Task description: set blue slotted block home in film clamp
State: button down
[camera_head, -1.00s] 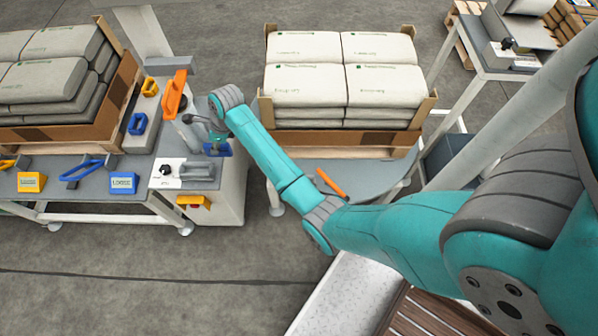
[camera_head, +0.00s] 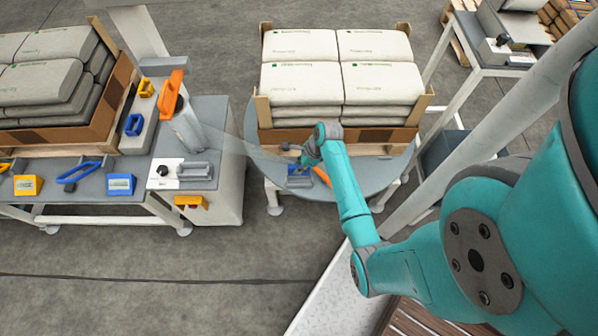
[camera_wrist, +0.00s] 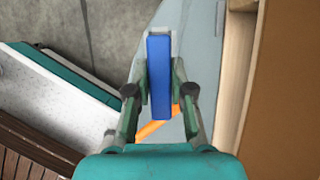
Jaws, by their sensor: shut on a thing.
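The blue slotted block is held in my gripper. In the wrist view the block (camera_wrist: 159,80) stands long and narrow between the two fingers of my gripper (camera_wrist: 159,75), with a pale piece showing just beyond it. In the head view the block (camera_head: 299,182) shows low beside my gripper (camera_head: 299,168), over the front left of the round grey turntable (camera_head: 262,150). An orange bar (camera_head: 322,176) lies just right of it and passes below the gripper in the wrist view (camera_wrist: 156,130). I cannot tell whether this bar belongs to the film clamp, or whether the block touches anything.
A loaded pallet of pale sacks (camera_head: 340,85) stands on the turntable right behind my gripper. A faint see-through strip runs from the grey post (camera_head: 187,130) towards my gripper. The left bench (camera_head: 215,125) carries blue and yellow parts. Floor in front is clear.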

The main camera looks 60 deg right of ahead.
jog(key=shift+f, duration=4)
jog(key=shift+f, duration=0.15)
jog(key=c, duration=1)
grip_release()
